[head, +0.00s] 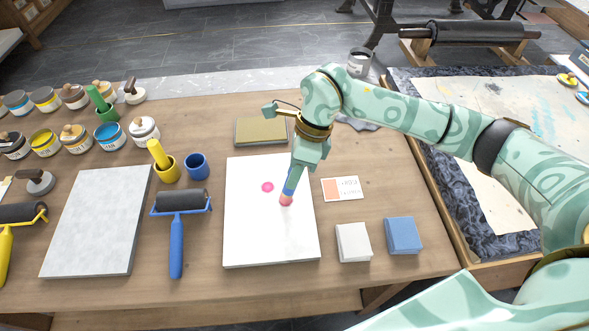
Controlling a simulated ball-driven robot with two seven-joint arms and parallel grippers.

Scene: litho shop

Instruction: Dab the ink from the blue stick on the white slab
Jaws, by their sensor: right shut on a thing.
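The white slab (245,235) lies flat on the wooden table, with one round pink ink spot (267,187) on its upper part. My right gripper (292,180) is shut on the blue stick (290,186), which it holds upright over the slab. The stick's lower end is pinkish red and is at or very close to the slab's surface; I cannot tell whether it touches. My left gripper is not in view.
A blue-handled roller (177,240) and a grey slab (95,225) lie to the left. A blue cup (197,166) and a yellow cup (166,170) with a yellow stick stand behind. White (353,243) and blue (403,236) blocks and a card (342,188) lie to the right.

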